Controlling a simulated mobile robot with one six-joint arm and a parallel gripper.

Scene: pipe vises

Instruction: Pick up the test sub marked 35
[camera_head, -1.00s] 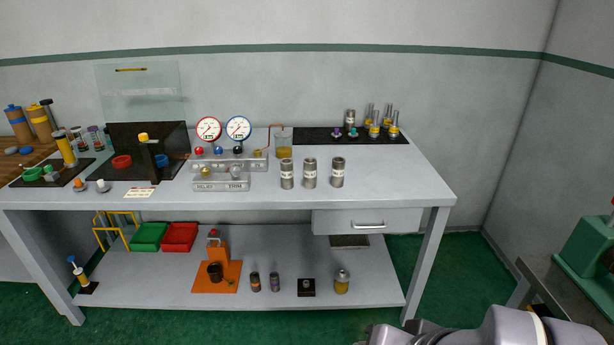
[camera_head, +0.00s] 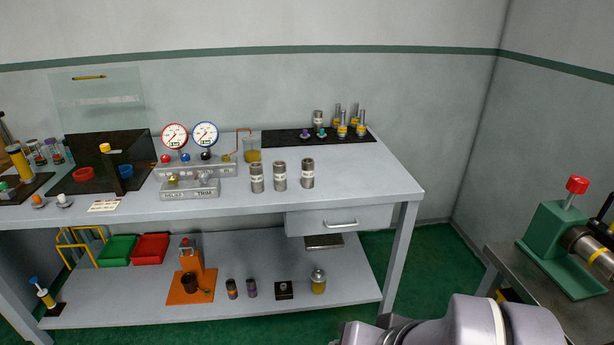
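Three grey metal cylinders with white labels stand upright in a row on the bench top: a left one (camera_head: 257,178), a middle one (camera_head: 280,176) and a right one (camera_head: 307,174). A similar labelled cylinder (camera_head: 318,121) stands at the back on the black mat. The labels are too small to read, so I cannot tell which is marked 35. Part of my arm shows at the bottom right, well in front of and below the bench top. The gripper's fingers are not visible.
The bench (camera_head: 400,186) carries two gauges (camera_head: 174,136) on a metal block left of the cylinders. Yellow-banded fittings (camera_head: 342,128) stand on the back mat. A green vise (camera_head: 556,240) with a red knob is on a side table at right. The bench top right of the cylinders is clear.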

